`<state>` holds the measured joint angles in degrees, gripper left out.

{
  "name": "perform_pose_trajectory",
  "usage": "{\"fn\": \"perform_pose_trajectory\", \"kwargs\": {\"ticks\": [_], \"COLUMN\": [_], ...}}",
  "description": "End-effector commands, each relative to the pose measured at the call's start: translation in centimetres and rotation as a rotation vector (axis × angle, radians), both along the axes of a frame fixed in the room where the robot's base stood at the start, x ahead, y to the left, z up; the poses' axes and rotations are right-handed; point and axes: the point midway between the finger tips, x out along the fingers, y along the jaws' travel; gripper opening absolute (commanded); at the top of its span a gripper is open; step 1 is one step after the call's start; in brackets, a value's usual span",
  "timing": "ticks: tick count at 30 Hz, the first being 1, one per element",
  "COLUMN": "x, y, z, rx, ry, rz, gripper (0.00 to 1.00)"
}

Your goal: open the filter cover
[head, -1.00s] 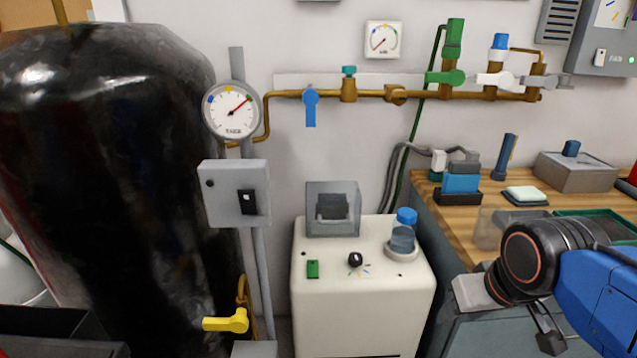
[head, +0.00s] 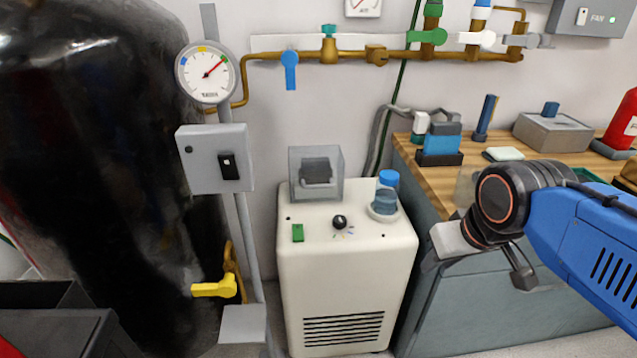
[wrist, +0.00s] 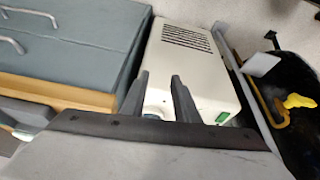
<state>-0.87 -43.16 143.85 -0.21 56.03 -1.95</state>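A white floor unit (head: 345,290) stands against the wall. On its top sit a clear smoky box-shaped cover (head: 329,175) over a dark block, and a jar with a blue cap (head: 388,178). I cannot tell for certain which of these is the filter cover; both look closed. My gripper (wrist: 160,75) is open and empty in the wrist view, its two dark fingers apart in front of the unit (wrist: 192,62). A bit of blue shows between the finger bases.
The unit's top also has a green switch (head: 298,233) and a black knob (head: 340,222). A wooden-topped bench (head: 432,187) is at right. A black tank (head: 90,150), gauge post (head: 207,72) and yellow valve handle (head: 214,288) are at left. Some floor shows in front.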

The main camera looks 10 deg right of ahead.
Motion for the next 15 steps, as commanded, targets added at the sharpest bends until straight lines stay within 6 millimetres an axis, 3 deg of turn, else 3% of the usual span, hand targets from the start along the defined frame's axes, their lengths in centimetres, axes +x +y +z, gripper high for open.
{"fn": "perform_pose_trajectory", "kwargs": {"ticks": [8,15], "x": [6.2,12.5], "y": [2.4,5.7], "z": [5.9,10.7], "rx": [-0.106,-0.208], "ry": [0.051,0.095], "rz": [0.311,0.622], "gripper": [0.28,0.28]}}
